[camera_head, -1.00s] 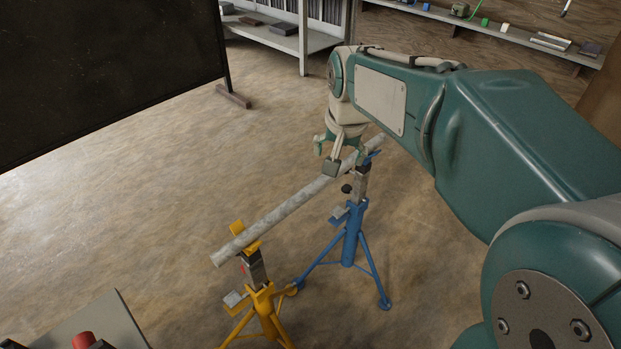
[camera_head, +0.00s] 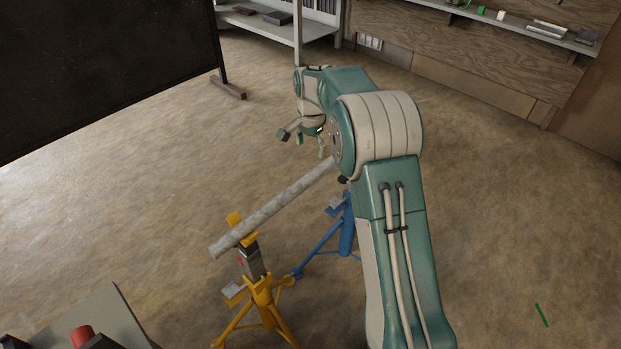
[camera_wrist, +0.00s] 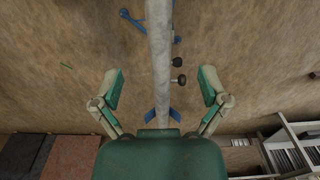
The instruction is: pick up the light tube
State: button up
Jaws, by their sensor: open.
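The light tube is a long grey, mottled pipe (camera_head: 272,208). It lies across a yellow stand and a blue stand (camera_head: 346,228), with its far end hidden behind my arm in the head view. In the wrist view the tube (camera_wrist: 160,60) runs down the middle, between the two fingers. My gripper (camera_head: 304,137) is open and empty, beyond the tube's visible part in the head view. In the wrist view its fingers (camera_wrist: 160,92) stand apart on either side of the tube, not touching it.
The yellow stand (camera_head: 262,290) carries the near end of the tube. A dark panel (camera_head: 100,70) stands at the left. A grey table (camera_head: 105,320) with a red item is at the lower left. Shelves (camera_head: 480,15) line the back wall. Open floor lies around the stands.

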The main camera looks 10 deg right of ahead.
aim_at(311, 173)
jog(key=shift+w+f, duration=0.2)
jog(key=shift+f, duration=0.5)
jog(key=f, duration=1)
jog(key=shift+d+f, duration=0.15)
jog(key=shift+d, duration=0.05)
grip_shut()
